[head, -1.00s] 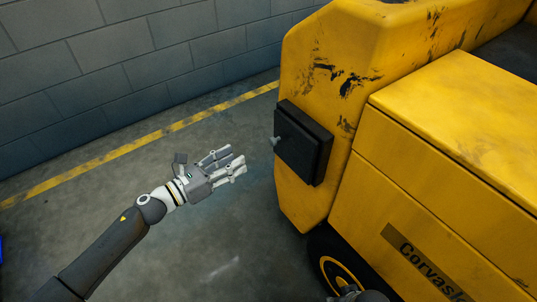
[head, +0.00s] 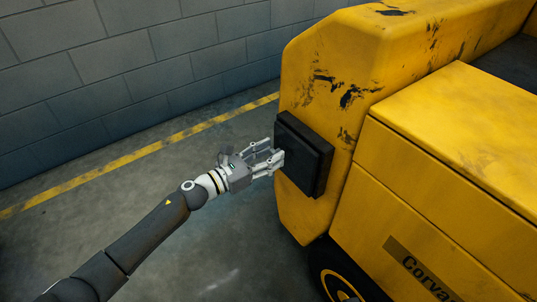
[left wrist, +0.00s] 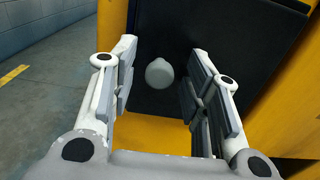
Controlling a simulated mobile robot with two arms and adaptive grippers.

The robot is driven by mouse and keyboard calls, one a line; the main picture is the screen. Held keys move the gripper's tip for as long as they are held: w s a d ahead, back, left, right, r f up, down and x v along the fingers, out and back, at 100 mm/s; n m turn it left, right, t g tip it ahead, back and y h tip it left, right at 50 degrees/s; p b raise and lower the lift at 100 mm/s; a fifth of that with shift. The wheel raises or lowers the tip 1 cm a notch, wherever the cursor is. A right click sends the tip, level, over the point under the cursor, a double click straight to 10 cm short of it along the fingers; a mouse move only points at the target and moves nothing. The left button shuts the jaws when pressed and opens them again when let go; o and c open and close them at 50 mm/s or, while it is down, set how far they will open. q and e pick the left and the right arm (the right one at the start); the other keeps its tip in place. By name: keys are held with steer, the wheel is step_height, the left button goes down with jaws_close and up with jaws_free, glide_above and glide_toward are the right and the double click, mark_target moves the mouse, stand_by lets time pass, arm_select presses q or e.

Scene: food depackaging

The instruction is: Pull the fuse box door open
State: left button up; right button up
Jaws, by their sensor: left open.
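The black fuse box (head: 306,155) is mounted on the end of the yellow vehicle, and its door looks shut. In the left wrist view the dark door (left wrist: 225,48) fills the upper middle. Its round grey knob (left wrist: 160,73) shows between the open fingers, with a gap on both sides. My left gripper (head: 272,158) is open at the left side of the box, its fingertips around the knob; the left wrist view also shows both fingers (left wrist: 160,85). The knob is hidden by the fingers in the head view. My right gripper is not in view.
The scuffed yellow vehicle (head: 430,130) fills the right side, with a black wheel (head: 335,275) below the box. A grey block wall (head: 130,80) stands behind. The concrete floor (head: 230,240) with a yellow line (head: 130,157) is clear at left.

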arm_select(q)
steer(key=shift+c, duration=0.2)
jaws_close()
